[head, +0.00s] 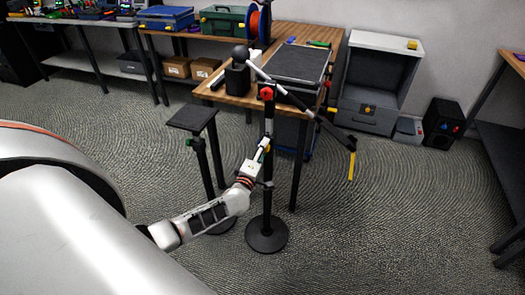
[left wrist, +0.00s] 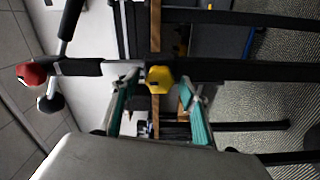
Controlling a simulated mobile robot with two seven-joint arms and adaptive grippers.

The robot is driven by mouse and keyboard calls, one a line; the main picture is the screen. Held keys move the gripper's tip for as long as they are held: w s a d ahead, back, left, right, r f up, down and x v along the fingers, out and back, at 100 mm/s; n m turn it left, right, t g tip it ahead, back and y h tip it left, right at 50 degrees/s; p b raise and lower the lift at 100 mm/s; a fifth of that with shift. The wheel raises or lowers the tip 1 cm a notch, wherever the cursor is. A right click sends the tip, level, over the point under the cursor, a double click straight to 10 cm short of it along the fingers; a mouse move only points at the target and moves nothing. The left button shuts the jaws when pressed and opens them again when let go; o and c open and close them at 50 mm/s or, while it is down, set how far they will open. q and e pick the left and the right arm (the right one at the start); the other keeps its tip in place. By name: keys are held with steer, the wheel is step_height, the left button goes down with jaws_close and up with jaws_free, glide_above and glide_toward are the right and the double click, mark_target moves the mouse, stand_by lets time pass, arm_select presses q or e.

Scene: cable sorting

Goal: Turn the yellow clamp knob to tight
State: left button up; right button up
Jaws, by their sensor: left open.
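The yellow clamp knob (left wrist: 159,79) is on a black pole (left wrist: 240,70), which runs sideways across the left wrist view. My left gripper (left wrist: 161,84) is open, with one teal-padded finger on each side of the knob. I cannot tell whether either finger touches it. In the head view my left gripper (head: 262,152) is at the middle of the upright pole (head: 268,118), and only a small bit of yellow knob (head: 266,145) shows past it. The knob's tightness cannot be read. My right gripper is not in view.
A red knob (head: 267,92) sits higher on the pole, where a slanted boom (head: 310,108) crosses it. The pole stands on a round black base (head: 266,234). A wooden table (head: 222,92) is behind, and a small black stand (head: 192,118) is left. Open carpet lies right.

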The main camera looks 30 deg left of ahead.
arm_select(q)
steer(key=v, duration=1.2)
steer(key=shift+d, duration=0.1)
steer(key=s+d+f+m+g+h, duration=0.1)
steer(key=s+d+f+m+h, duration=0.1)
steer(key=s+d+m+h, duration=0.4)
steer(key=s+d+f+m+g+h, duration=0.15)
steer(key=s+d+m, duration=0.25)
steer(key=d+m, duration=0.5)
steer(key=s+d+f+m+g, duration=0.4)
steer(key=s+m, duration=0.4)
steer(key=s, duration=0.3)
steer(key=shift+d+f+y, duration=0.35)
steer(key=shift+d+f, duration=0.1)
steer(key=shift+f, duration=0.2)
